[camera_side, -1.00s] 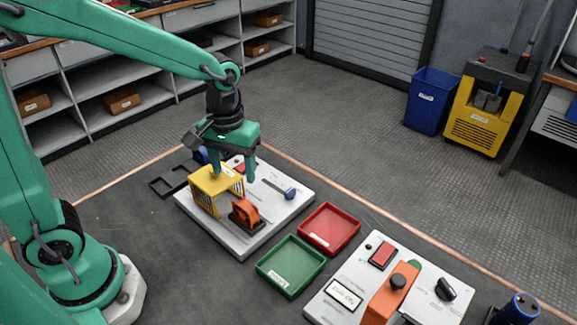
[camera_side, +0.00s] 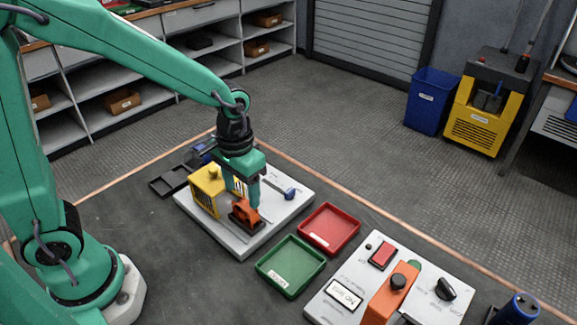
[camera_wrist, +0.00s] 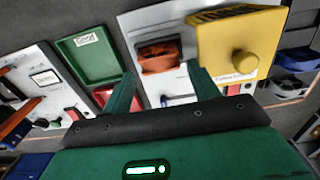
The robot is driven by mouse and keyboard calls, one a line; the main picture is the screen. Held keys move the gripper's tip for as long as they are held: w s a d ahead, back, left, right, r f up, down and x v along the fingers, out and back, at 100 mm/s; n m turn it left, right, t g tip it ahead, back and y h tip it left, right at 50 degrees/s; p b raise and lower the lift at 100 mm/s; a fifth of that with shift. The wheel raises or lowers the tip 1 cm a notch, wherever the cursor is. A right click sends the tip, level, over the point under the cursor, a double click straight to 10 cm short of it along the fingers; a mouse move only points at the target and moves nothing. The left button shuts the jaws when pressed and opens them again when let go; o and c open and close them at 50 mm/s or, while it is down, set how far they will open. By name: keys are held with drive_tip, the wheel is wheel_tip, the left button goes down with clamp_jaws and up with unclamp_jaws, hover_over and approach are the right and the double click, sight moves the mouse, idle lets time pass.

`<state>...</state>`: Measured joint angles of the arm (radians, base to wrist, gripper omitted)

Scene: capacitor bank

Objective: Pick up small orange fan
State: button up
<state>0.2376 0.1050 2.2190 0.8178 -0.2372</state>
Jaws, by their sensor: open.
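The small orange fan (camera_side: 245,212) sits in a dark base on the white board (camera_side: 230,240), just right of the yellow cage (camera_side: 207,190). My gripper (camera_side: 243,199) is open and low, its fingers pointing down close behind and above the fan. In the wrist view the fan (camera_wrist: 160,58) lies ahead of and between the two green fingertips of my gripper (camera_wrist: 162,82), with nothing held. I cannot tell whether a finger touches the fan. The yellow cage with its round knob (camera_wrist: 243,62) stands close to the finger on the right.
A green tray (camera_side: 291,291) and a red tray (camera_side: 331,250) lie right of the board. A blue-handled lever (camera_side: 289,193) is on the board's far side. A second panel (camera_side: 330,312) with an orange block (camera_side: 388,295) stands at the lower right. A dark tray (camera_side: 170,181) lies behind left.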

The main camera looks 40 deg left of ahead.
sight(244, 203)
drive_tip(key=shift+f, duration=0.1)
drive_tip(key=shift+w+d+f, duration=0.1)
drive_tip(key=shift+f, duration=2.4)
drive_tip(key=c, duration=0.6)
drive_tip(key=shift+c, duration=0.2)
drive_tip(key=shift+r, duration=0.1)
drive_tip(key=shift+r, duration=0.75)
drive_tip(key=r, duration=0.3)
drive_tip(key=shift+s+d, duration=0.25)
drive_tip(key=shift+d, duration=0.05)
drive_tip(key=s+d+r, duration=0.6)
drive_tip(key=s+d, duration=0.1)
drive_tip(key=shift+s+d+r, duration=0.15)
drive_tip(key=shift+s+d, duration=0.2)
